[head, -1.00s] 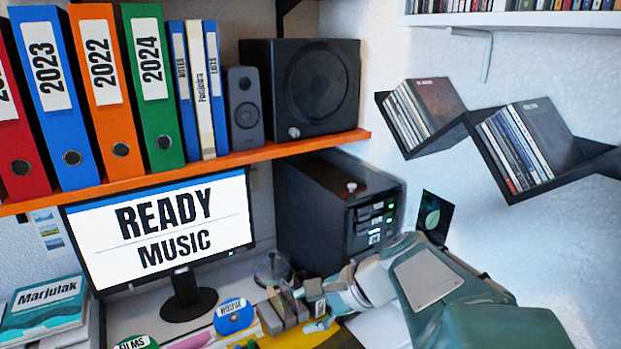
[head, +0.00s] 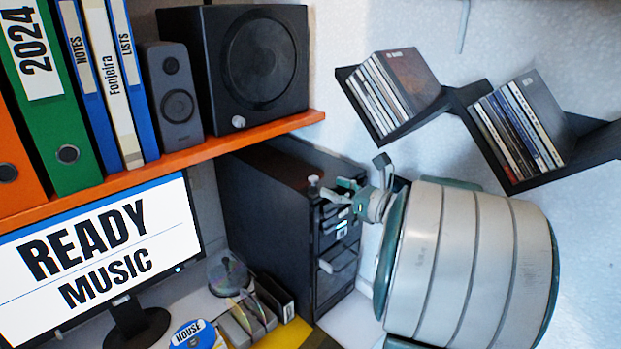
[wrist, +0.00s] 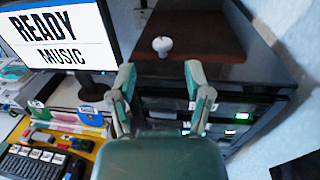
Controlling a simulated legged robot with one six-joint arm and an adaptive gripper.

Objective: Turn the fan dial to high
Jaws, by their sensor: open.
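A small pale round knob (wrist: 162,45), likely the fan dial, stands upright on the top panel of the black computer tower (wrist: 190,35). It also shows at the tower's front top edge in the head view (head: 314,182). Its setting cannot be read. My gripper (wrist: 160,78) is open and empty, with its two green-grey fingers spread apart. In the wrist view the knob lies beyond the fingertips, roughly centred between them. In the head view my gripper (head: 352,190) is just right of the knob, partly hidden by my arm.
The monitor (head: 100,250) reads READY MUSIC and stands left of the tower. An orange shelf (head: 200,155) with binders and speakers runs above. A zigzag disc shelf (head: 455,100) hangs on the right wall. A clear disc spindle (head: 228,275) stands on the desk.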

